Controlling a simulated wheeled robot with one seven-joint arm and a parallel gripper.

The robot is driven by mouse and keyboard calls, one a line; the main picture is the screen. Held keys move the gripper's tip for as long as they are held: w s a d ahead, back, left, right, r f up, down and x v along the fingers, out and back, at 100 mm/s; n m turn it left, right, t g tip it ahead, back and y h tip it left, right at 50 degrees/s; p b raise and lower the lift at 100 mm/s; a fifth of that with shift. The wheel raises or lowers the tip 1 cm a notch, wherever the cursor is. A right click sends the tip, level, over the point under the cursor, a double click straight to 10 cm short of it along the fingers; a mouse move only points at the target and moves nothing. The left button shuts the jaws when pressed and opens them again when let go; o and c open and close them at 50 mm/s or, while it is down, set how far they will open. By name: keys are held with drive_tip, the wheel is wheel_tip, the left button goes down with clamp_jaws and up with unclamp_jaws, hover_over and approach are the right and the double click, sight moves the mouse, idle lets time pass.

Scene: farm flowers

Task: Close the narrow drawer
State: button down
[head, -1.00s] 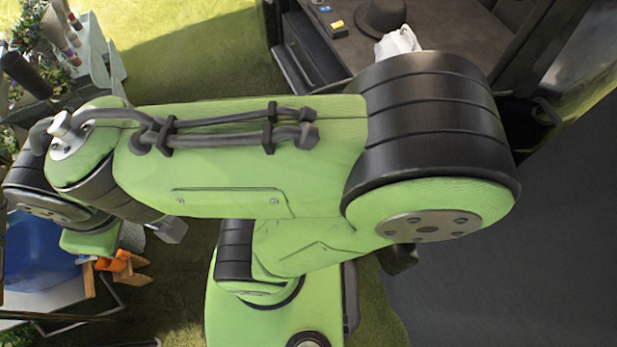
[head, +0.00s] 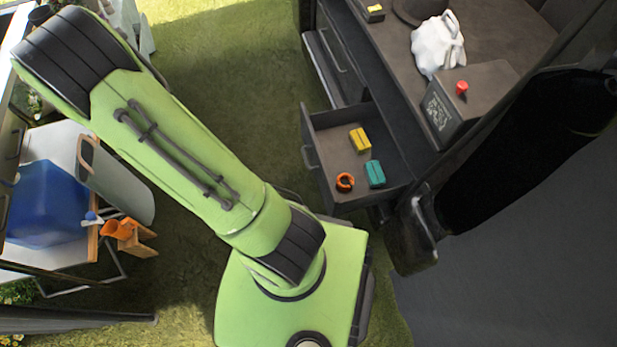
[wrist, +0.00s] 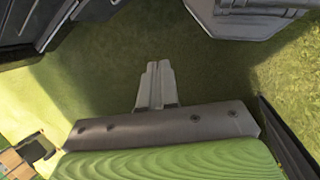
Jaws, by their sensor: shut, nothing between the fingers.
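A dark drawer (head: 332,143) stands pulled out from the dark cabinet in the head view, its handle side facing left. A yellow block (head: 360,140), a teal block (head: 374,174) and an orange ring-like item (head: 345,182) lie in it. Beside it, further up the picture, a second drawer front (head: 335,62) with a long handle also juts out a little. I cannot tell which of the two is the narrow one. My gripper (wrist: 156,68) shows in the wrist view, shut and empty above the grass. It is out of sight in the head view, and no contact with a drawer shows.
The cabinet top (head: 390,75) carries a white bag (head: 438,45), a dark box (head: 470,100) with a red item, and a hat. A table with a blue container (head: 45,205) and an orange item (head: 118,230) stands at left. Open grass (head: 220,80) lies between.

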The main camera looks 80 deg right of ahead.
drive_tip(key=s+d+f+n+g+b, duration=0.1)
drive_tip(key=s+d+f+g, duration=0.15)
drive_tip(key=f, duration=0.45)
drive_tip(key=s+d+f+n+g+b, duration=0.1)
drive_tip(key=s+d+f, duration=0.15)
drive_tip(key=f, duration=0.35)
drive_tip(key=n+g+h+b, duration=0.1)
drive_tip(key=n+g+b, duration=0.1)
drive_tip(key=b, duration=0.3)
approach(328, 184)
wheel_tip(328, 184, down, 5)
drive_tip(key=s+d, duration=0.1)
drive_tip(key=s+d+b, duration=0.1)
drive_tip(key=s, duration=0.1)
drive_tip(key=shift+s+h, duration=0.1)
drive_tip(key=shift+h, duration=0.2)
drive_tip(key=shift+s+d, duration=0.2)
drive_tip(key=shift+s, duration=0.1)
